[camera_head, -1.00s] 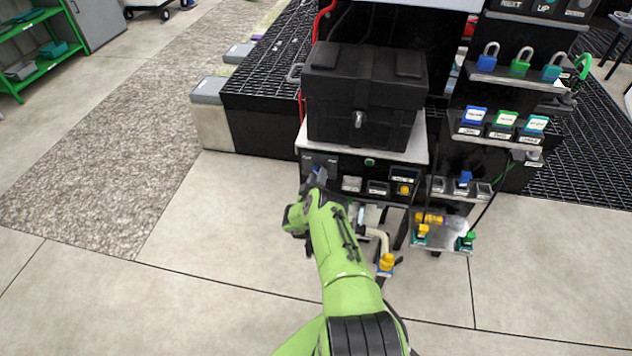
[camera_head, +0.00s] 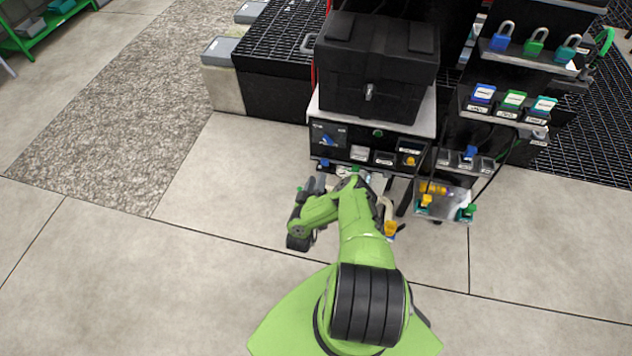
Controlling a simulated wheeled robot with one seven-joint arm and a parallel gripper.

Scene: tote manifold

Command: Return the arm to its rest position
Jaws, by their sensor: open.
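My green arm (camera_head: 362,225) reaches from the bottom of the view toward the black panel. It is bent, with its wrist (camera_head: 300,228) out to the left. My gripper (camera_head: 319,178) is small and partly hard to make out; it is just below the panel's lower left corner, over the floor. It is open, and I see nothing held in it. A blue handle (camera_head: 328,140) shows on the left of the panel (camera_head: 345,150), above the gripper. The arm covers part of the pipework under the panel.
A black case (camera_head: 375,70) sits on the panel's top. Padlocks (camera_head: 536,42) and labelled blocks (camera_head: 512,100) fill the right-hand shelves. A yellow-handled valve (camera_head: 391,229) and pipe stand close to my arm's right. The floor (camera_head: 150,270) at left is clear.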

